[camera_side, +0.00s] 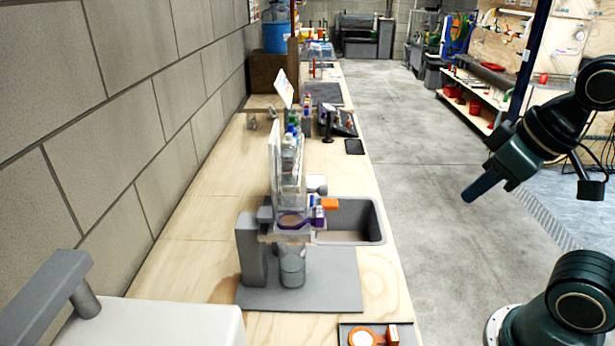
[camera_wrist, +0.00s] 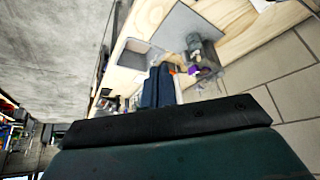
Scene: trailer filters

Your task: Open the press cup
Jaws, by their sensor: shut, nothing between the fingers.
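A grey press stand (camera_side: 251,252) stands on a grey base plate (camera_side: 330,290) on the wooden counter. A purple-rimmed part (camera_side: 293,220), which looks like the press cup, sits in it at mid height, above a clear cup (camera_side: 292,268). I cannot tell whether the purple-rimmed part is open or shut. My gripper (camera_side: 482,188) is shut and empty in the air over the floor, right of the counter and well apart from the press. In the wrist view, my gripper (camera_wrist: 160,72) points towards the counter, with the purple part (camera_wrist: 194,71) just right of the fingertips.
A grey sink (camera_side: 372,222) is set in the counter behind the press. Clear upright panels (camera_side: 287,165) rise just behind the press, and an orange piece (camera_side: 330,204) sits beside it. An orange-and-white tool (camera_side: 368,336) lies at the front edge. A block wall (camera_side: 140,110) bounds the left.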

